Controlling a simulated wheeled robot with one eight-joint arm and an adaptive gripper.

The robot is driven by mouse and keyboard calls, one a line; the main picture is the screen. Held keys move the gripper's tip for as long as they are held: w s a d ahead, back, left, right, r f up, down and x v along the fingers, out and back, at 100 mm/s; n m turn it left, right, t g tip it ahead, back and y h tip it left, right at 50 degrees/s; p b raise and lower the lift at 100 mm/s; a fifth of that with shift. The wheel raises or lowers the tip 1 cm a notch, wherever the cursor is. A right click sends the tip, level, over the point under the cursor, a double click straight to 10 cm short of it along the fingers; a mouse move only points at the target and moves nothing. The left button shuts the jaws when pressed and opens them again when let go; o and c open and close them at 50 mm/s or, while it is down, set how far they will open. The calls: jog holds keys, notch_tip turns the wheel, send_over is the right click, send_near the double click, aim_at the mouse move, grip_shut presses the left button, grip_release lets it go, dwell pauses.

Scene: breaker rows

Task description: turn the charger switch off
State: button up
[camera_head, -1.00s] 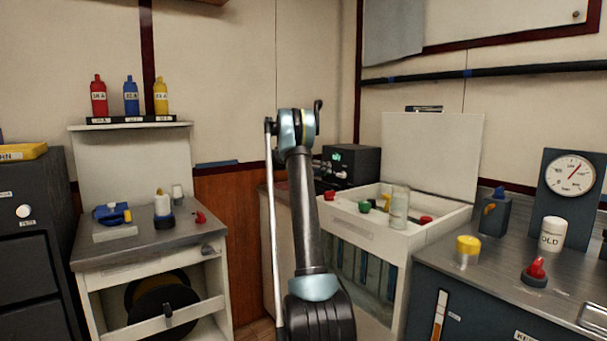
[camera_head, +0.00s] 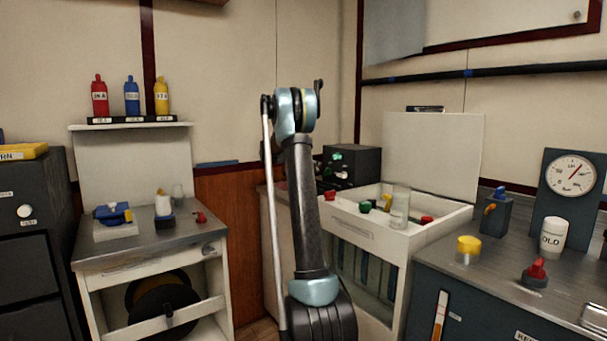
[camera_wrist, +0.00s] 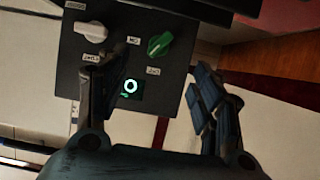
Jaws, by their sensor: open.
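A dark box (camera_head: 350,165) with knobs stands on the back surface in the head view. In the wrist view its panel (camera_wrist: 165,85) carries a green knob (camera_wrist: 160,44), a white knob (camera_wrist: 92,31) and small labels, turned and too small to read surely. I cannot tell for certain which knob is the charger switch. My gripper (camera_wrist: 158,68) is open and empty, facing the panel. The green knob lies ahead of the gap between the fingers, apparently untouched. The left finger covers part of the panel below the white knob. My gripper is not clearly visible in the head view.
A lit ring (camera_wrist: 130,86) glows on the panel. A white bin (camera_head: 345,222) with a clear jar (camera_head: 400,205) and colored knobs stands in front of the box. A metal bench (camera_head: 500,275) is at right and a small cart (camera_head: 150,250) at left.

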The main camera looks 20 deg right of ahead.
jog(key=v, duration=0.8)
jog(key=s+a+f+n+g+y, duration=0.1)
jog(key=s+a+n+y, duration=0.1)
jog(key=s, duration=1.6)
jog(key=shift+n+y, duration=0.6)
jog(key=shift+n, duration=0.2)
jog(key=shift+a+f, duration=0.1)
